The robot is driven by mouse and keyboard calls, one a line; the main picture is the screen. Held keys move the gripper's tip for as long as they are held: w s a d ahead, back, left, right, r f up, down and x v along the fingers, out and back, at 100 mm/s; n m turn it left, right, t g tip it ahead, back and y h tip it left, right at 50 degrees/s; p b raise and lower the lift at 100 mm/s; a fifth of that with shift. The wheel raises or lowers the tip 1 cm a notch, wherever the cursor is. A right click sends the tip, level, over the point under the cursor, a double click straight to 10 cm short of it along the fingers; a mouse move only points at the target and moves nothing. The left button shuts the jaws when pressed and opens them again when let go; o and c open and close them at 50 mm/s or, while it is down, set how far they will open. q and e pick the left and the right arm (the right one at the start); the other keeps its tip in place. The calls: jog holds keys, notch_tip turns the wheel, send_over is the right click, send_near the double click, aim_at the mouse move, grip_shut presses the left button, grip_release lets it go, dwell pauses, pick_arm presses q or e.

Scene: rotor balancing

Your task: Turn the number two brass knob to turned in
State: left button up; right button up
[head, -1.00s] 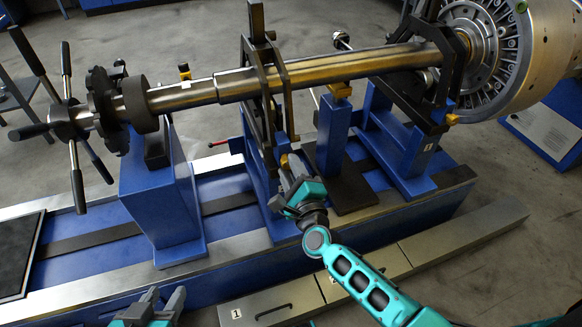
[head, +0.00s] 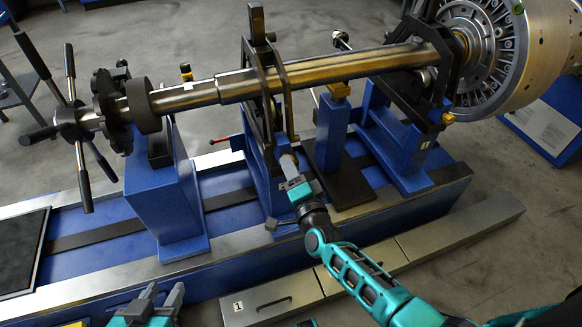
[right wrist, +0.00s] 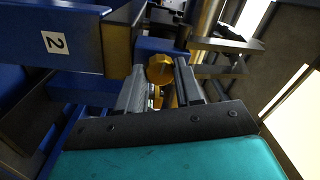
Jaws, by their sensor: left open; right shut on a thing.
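The number two brass knob (right wrist: 160,69) shows in the right wrist view, yellow and faceted, beside a blue stand bearing a white "2" label (right wrist: 55,42). In the head view the gripper hides the knob. How far the knob is turned cannot be told. My left gripper (head: 163,291) is open and empty at the bottom edge of the head view, well apart from the stands.
A long steel shaft (head: 345,70) runs above the blue bed, through the black frame (head: 262,80), to a large rotor (head: 490,50). Another brass knob (head: 448,118) is on the number one stand at right. A spoked handwheel (head: 68,125) is at left. Grey drawers (head: 270,300) line the front.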

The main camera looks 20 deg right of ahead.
jog(key=shift+n, duration=0.7)
jog(key=o, duration=1)
jog(key=shift+o, duration=0.2)
jog(key=s+p, duration=0.3)
jog(key=s, duration=1)
jog(key=shift+d+f, duration=0.2)
jog(key=shift+d, duration=0.1)
